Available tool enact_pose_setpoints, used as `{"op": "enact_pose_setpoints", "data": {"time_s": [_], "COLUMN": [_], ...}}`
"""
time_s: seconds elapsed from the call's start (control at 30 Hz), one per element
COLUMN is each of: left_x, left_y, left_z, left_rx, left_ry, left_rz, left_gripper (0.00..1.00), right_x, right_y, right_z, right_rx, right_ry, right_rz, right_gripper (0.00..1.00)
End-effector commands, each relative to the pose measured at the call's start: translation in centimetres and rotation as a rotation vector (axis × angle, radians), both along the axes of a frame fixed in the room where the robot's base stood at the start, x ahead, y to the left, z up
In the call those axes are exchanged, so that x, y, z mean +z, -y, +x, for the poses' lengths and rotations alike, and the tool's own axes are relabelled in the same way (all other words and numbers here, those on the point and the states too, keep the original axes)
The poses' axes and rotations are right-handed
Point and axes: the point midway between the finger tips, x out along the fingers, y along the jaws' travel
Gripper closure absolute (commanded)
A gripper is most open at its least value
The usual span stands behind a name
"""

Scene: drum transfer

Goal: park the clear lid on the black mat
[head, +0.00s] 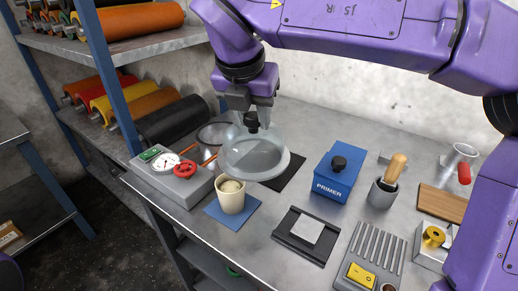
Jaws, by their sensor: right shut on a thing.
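The clear lid (254,158) is a see-through round cover with a pale rim and a black knob (251,122) on top. My right gripper (251,113) is shut on the knob. The lid hangs roughly level above the bench, in front of part of the black mat (292,174) in this view. The mat lies flat on the bench, and its right part shows bare beyond the lid's rim. The exact gap between lid and mat is hard to tell. My left gripper is not in view.
A cream cup (231,198) on a blue mat (211,211) stands just below the lid. A grey gauge box (182,182) is at left, a blue PRIMER box (338,175) at right. A round metal opening (214,133) is behind. A black frame (285,242) lies in front.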

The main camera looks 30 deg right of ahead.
Motion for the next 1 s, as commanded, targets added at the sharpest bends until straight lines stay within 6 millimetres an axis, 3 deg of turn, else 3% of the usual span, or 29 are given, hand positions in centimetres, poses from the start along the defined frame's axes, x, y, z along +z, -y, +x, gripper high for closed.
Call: {"op": "enact_pose_setpoints", "data": {"time_s": [0.13,0.37,0.5,0.77,0.9,1.0], "left_x": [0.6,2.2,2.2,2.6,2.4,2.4], "left_y": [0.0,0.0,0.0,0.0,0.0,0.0], "left_z": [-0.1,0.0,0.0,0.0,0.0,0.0], "left_rx": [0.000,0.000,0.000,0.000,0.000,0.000], "left_ry": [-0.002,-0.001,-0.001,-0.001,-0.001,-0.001], "left_rz": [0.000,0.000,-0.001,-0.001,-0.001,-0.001], "left_gripper": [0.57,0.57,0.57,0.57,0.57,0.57], "right_x": [-0.9,-3.8,-7.1,-10.2,-12.6,-13.0], "right_y": [1.7,6.3,7.9,9.4,9.3,9.3], "right_z": [1.7,6.7,8.6,10.4,10.3,10.4], "right_rx": [-0.006,-0.007,-0.004,-0.002,0.001,0.000], "right_ry": [-0.003,-0.003,-0.003,-0.002,-0.001,0.002], "right_rz": [0.002,0.001,0.001,0.000,-0.001,0.001], "right_gripper": [1.00,1.00,1.00,1.00,1.00,1.00]}}
